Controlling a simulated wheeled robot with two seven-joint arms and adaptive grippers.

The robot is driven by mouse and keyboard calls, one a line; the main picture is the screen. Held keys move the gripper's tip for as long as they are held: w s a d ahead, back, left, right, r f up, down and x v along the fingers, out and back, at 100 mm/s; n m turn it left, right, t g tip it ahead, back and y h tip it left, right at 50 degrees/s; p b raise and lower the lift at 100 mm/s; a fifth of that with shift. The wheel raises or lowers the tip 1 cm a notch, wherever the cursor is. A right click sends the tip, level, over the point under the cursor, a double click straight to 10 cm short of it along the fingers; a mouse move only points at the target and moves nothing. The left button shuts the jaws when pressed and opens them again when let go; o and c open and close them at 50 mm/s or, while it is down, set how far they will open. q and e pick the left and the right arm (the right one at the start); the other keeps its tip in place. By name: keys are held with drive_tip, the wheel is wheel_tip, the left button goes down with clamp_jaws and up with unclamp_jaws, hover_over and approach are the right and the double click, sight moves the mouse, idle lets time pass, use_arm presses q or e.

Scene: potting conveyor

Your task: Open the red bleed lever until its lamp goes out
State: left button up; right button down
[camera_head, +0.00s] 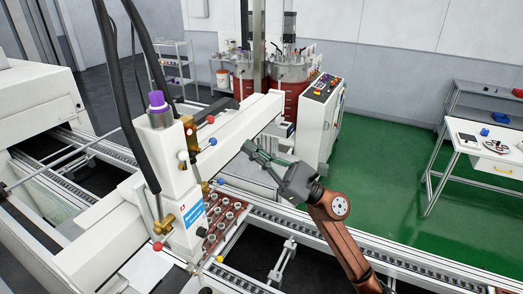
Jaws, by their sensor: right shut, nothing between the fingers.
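A red ball-ended lever (210,119) sticks out to the right of a brass block near the top of the white dispensing head (165,150). A second red ball (157,246) hangs at the lower brass valve (165,225) on the head's front. I cannot tell which of the two is the bleed lever. No lamp can be made out clearly. My right gripper (247,150) is shut and empty, its fingers pointing left toward the head. It is right of and a little below the upper red ball, clearly apart from it in the picture. My left gripper is not in view.
A white beam (255,115) carries the head across the conveyor rails. A tray of round parts (228,222) sits below the head. Black hoses rise from the head. A blue ball (221,181) is low on its right side. A control cabinet (322,110) stands behind my right arm.

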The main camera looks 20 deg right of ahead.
sight(204, 124)
drive_tip(key=p+x, duration=0.3)
drive_tip(key=x, duration=0.5)
drive_tip(key=shift+w, duration=0.15)
drive_tip(key=shift+a, duration=0.1)
